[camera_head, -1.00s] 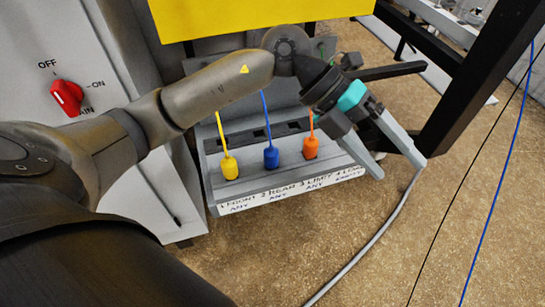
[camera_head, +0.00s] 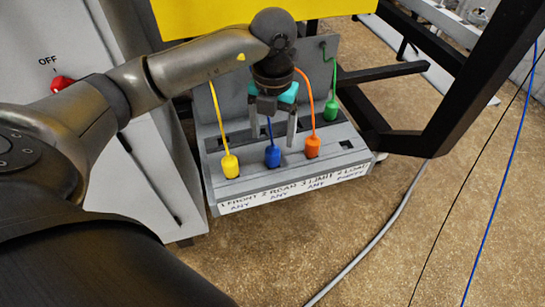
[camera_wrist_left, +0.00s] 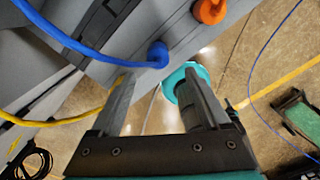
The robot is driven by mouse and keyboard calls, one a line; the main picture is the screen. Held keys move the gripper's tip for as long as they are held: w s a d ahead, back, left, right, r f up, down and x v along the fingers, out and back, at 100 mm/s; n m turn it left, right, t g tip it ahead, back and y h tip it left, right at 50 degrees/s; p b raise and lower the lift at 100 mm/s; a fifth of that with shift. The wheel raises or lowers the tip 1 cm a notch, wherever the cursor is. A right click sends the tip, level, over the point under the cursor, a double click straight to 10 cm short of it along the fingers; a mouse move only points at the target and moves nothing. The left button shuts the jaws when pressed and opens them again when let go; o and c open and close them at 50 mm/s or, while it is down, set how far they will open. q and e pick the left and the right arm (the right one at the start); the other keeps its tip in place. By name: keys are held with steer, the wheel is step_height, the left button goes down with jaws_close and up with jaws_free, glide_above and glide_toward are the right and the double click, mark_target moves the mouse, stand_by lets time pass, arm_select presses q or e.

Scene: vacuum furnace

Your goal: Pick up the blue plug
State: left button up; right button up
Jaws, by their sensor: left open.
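The blue plug (camera_head: 272,157) stands upright on the grey sloped panel, between the yellow and orange plugs, with a blue cable rising from its top. My left gripper (camera_head: 273,142) points down above it, open, with a finger on each side of the cable. In the left wrist view the blue plug (camera_wrist_left: 157,54) shows just past the fingertips, about midway between the fingers (camera_wrist_left: 158,80). I cannot tell whether a finger touches the plug or cable. My right gripper is not in view.
The yellow plug (camera_head: 230,165) is left of the blue one, the orange plug (camera_head: 312,146) close on its right, and the green plug (camera_head: 330,110) farther back right. Their cables rise near my gripper. A black frame (camera_head: 440,120) stands to the right. A yellow panel (camera_head: 240,15) hangs behind.

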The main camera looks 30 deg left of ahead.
mark_target(272, 149)
arm_select(q)
steer(key=f, duration=0.8)
steer(key=shift+w+a, duration=0.15)
steer(key=shift+a, duration=0.05)
jaws_close()
stand_by(0.4)
